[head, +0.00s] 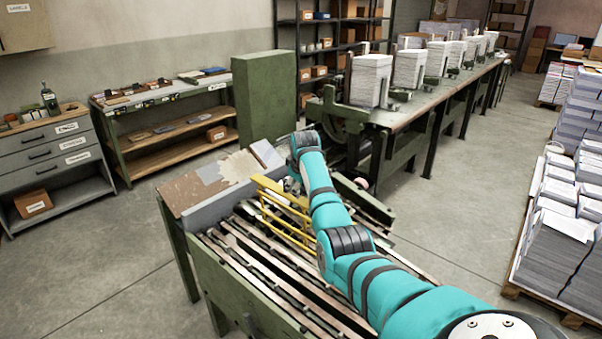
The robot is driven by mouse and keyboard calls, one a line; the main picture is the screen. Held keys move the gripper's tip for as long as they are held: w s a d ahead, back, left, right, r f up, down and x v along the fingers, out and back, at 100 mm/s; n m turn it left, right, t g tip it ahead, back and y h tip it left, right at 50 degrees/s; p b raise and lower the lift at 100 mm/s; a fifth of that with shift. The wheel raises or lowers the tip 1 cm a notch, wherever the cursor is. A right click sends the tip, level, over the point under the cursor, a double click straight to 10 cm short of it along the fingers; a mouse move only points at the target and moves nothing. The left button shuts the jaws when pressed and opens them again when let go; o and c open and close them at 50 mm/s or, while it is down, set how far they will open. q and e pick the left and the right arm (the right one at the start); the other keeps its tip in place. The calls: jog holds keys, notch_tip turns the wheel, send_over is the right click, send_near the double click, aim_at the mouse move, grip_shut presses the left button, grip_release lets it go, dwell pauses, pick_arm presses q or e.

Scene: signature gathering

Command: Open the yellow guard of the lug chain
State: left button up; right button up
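The yellow guard (272,219) is a barred frame over the lug chain (262,262), whose long rails run along the green machine bed. It appears to stand tilted across the rails, partly behind my teal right arm. My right gripper (291,184) is at the far upper end of the guard, small and mostly hidden by my wrist. I cannot tell whether it touches the guard or whether its fingers are open. My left gripper is not in view.
A worn side table (190,192) adjoins the machine at the left. A green cabinet (262,97) and a long line holding paper stacks (370,80) stand behind. Pallets of printed sheets (566,235) stand at the right. The floor between is clear.

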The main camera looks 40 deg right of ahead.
jog(key=v, duration=0.9)
jog(key=shift+d, duration=0.1)
